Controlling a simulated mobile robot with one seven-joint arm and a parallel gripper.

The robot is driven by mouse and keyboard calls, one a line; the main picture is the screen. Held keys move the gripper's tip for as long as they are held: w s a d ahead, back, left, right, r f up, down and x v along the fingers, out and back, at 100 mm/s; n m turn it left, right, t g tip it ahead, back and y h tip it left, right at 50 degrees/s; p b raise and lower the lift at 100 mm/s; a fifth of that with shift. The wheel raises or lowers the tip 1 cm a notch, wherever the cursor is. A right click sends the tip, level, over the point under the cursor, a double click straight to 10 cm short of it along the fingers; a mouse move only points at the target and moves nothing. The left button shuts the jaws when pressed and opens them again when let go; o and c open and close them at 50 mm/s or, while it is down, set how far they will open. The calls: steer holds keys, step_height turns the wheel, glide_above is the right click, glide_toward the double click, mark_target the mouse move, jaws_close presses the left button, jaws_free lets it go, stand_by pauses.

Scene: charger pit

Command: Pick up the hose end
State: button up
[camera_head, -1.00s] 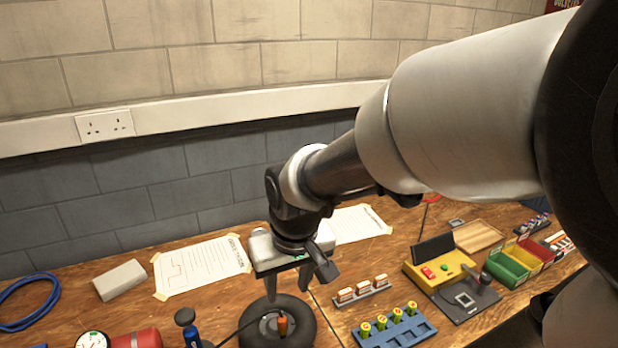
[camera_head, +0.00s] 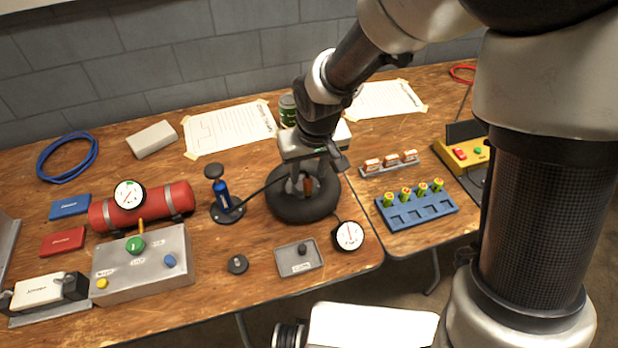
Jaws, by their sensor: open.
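A black hose (camera_head: 262,190) runs from the blue hand pump (camera_head: 222,195) on the left to the tyre. The jaws are open. Whether a finger touches the hose end is too small to tell.
A round gauge (camera_head: 348,235) lies at the tyre's front right. A grey tray (camera_head: 299,262) and black knob (camera_head: 237,264) are in front. A blue battery holder (camera_head: 416,211) stands right, a green can (camera_head: 288,110) behind, a red tank (camera_head: 142,207) left.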

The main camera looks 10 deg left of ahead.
mark_target(308, 178)
steer(key=b+x, duration=0.1)
steer(key=x, duration=0.4)
steer(key=shift+s+d, duration=0.1)
steer(key=shift+d, duration=0.05)
jaws_close()
steer(key=shift+r, duration=0.1)
step_height(308, 178, up, 10)
steer(key=shift+p, duration=1.15)
